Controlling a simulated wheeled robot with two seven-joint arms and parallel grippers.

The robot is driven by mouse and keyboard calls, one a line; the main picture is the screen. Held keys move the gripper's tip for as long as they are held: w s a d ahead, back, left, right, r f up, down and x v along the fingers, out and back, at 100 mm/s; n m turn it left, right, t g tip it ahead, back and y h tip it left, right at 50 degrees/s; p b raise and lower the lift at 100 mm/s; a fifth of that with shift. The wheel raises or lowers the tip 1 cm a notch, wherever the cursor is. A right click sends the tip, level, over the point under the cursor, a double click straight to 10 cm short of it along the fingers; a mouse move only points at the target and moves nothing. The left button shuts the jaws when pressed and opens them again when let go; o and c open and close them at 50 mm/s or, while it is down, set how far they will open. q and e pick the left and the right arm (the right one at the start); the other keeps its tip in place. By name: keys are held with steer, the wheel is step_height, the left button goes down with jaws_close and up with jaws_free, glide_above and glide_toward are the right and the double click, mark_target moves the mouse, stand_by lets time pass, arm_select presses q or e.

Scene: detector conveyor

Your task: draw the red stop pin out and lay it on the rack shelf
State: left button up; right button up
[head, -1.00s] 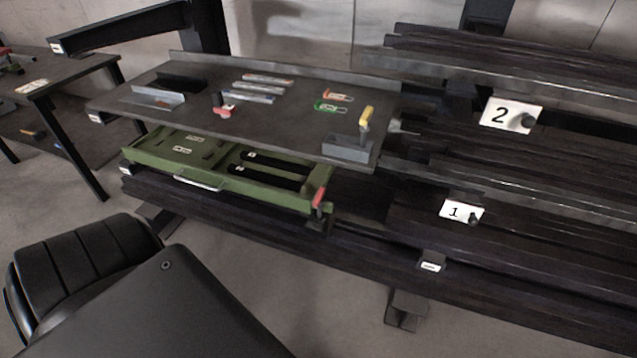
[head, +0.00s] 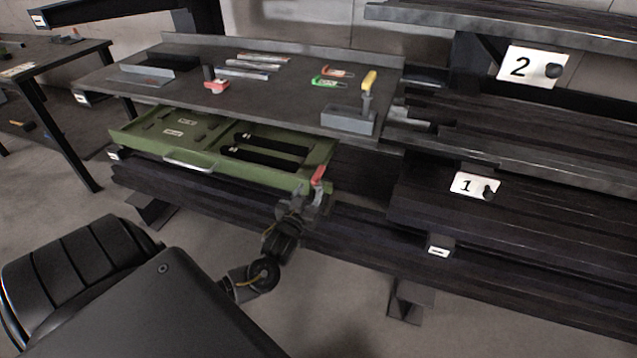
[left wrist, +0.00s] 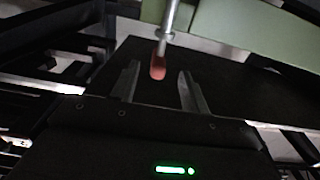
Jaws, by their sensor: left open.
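The red stop pin (head: 318,175) is at the front right corner of the green drawer (head: 245,182). My left gripper (head: 312,194) is just below and in front of the pin. In the left wrist view the pin's red end (left wrist: 158,68) and grey metal shaft show, and the open fingers (left wrist: 159,86) stand either side of the red end's line. A gap shows between it and each finger; the gripper holds nothing. The dark shelf top (head: 290,101) lies above the drawer. My right gripper is not in view.
On the shelf top are a grey block with a yellow handle (head: 368,84), a red-based piece (head: 217,86), red and green clips (head: 327,82), several flat strips and a bracket (head: 146,80). Dark beams with signs 1 (head: 474,185) and 2 (head: 532,67) stand right.

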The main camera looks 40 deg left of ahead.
mark_target(318, 176)
arm_select(q)
steer(key=shift+x, duration=3.9)
steer(key=shift+r, duration=0.2)
jaws_close()
